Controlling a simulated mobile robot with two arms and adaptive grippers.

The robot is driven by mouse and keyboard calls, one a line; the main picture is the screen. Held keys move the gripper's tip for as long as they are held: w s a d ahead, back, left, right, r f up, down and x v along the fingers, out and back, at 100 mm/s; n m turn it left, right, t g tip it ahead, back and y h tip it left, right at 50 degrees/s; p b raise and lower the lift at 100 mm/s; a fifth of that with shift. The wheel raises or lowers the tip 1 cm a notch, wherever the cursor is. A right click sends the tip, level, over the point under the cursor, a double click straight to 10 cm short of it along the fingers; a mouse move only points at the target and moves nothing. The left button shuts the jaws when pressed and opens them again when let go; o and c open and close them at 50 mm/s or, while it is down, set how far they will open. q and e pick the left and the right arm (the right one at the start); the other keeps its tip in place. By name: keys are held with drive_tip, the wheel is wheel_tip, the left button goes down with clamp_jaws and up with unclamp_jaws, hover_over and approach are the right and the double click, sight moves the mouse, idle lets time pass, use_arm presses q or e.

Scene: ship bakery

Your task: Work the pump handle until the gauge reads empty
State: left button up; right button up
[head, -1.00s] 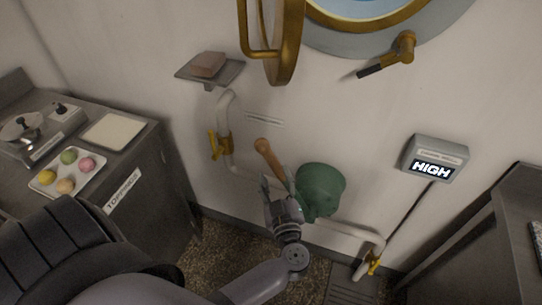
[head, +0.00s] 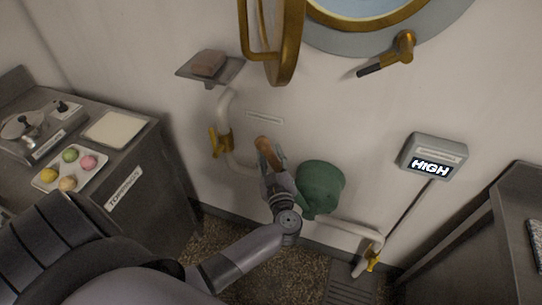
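The green pump body (head: 322,188) is on the wall low in the middle of the head view. Its wooden handle (head: 266,148) stands up to the left of it, tilted to the left. My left gripper (head: 273,165) is at the handle, its fingers on either side of the wood below the top end. Whether they press on it I cannot tell; the lower handle is hidden behind the gripper. The gauge (head: 433,158) on the wall at the right reads HIGH. My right gripper is not in view.
White pipes with a yellow valve (head: 219,142) at the left and another (head: 372,262) at the lower right run by the pump. A toppings counter (head: 140,165) is at the left, a grey counter (head: 510,215) at the right. A soap shelf (head: 226,72) and an open porthole are above.

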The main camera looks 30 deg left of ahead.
use_arm(q)
clamp_jaws()
idle(0.6)
